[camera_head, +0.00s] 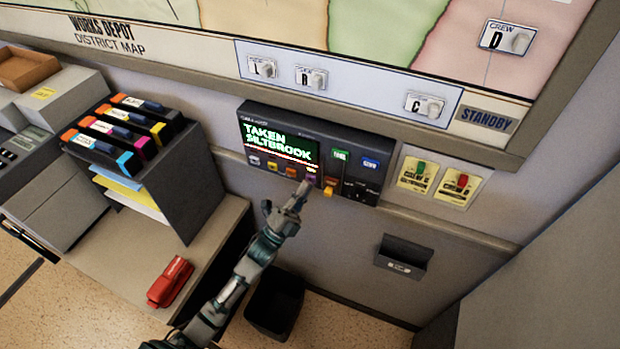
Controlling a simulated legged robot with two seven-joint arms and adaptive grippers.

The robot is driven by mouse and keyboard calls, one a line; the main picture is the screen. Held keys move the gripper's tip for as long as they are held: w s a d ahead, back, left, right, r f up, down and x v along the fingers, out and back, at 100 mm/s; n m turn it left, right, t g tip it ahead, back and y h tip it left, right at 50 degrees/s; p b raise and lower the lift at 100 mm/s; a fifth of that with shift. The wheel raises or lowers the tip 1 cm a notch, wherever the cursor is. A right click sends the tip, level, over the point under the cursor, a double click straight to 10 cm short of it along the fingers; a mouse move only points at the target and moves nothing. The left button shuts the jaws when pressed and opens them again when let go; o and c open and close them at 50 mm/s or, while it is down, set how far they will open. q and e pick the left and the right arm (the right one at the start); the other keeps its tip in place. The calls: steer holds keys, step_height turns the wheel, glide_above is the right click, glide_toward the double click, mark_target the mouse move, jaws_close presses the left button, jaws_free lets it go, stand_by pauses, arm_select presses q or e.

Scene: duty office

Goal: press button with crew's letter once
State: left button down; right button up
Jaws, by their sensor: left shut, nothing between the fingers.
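A dark console (325,129) is mounted on the wall below the map. A green button (340,155) and a blue button (371,163) sit to the right of the screen. My right gripper is out of view.
Crew tag D (506,39) is on the map; tags B (311,78) and C (425,104) are on the strip below, ending at a STANDBY label (486,119). A red stapler (170,282) lies on the desk.

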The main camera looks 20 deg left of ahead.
arm_select(q)
steer(key=shift+s, duration=0.3)
steer(key=s+p, duration=0.1)
steer(key=s, duration=0.4)
steer(key=shift+a+p, duration=0.1)
steer(key=shift+p, duration=0.3)
stand_by(0.6)
